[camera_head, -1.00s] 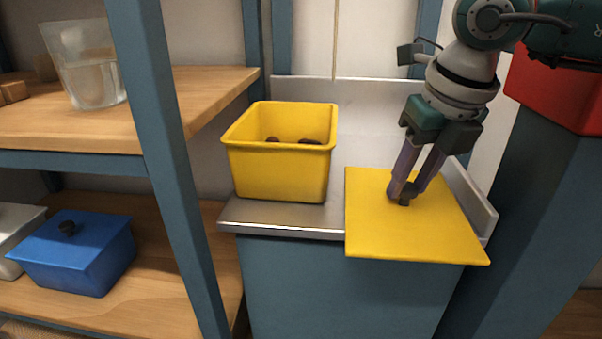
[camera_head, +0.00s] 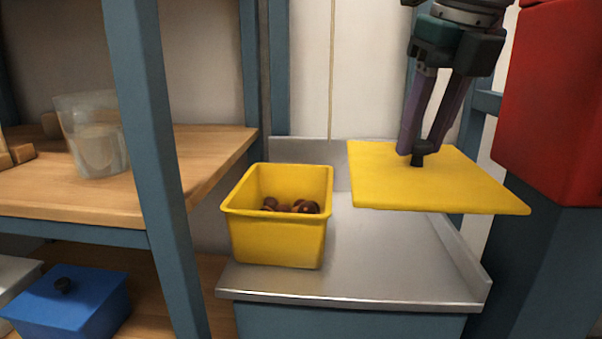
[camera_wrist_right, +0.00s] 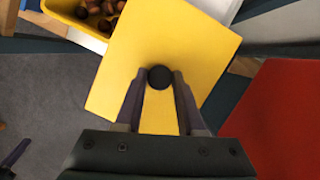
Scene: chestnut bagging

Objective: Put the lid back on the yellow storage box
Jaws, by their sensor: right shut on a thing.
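The yellow storage box (camera_head: 277,240) stands upright and uncovered on the left part of a metal counter, with several brown chestnuts (camera_head: 292,206) inside. Its corner also shows at the top of the right wrist view (camera_wrist_right: 66,14). The flat yellow lid (camera_head: 440,186) is in the air to the right of the box, above the counter. My right gripper (camera_head: 418,158) is shut on the lid's dark knob (camera_wrist_right: 160,77) from above. The lid is roughly level and apart from the box.
The metal counter (camera_head: 385,265) is bare right of the box and has a raised back and right edge. A shelf post (camera_head: 160,170) stands left. A glass container (camera_head: 93,135) is on the upper shelf, a blue lidded box (camera_head: 75,305) below. A red block (camera_head: 553,100) is at right.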

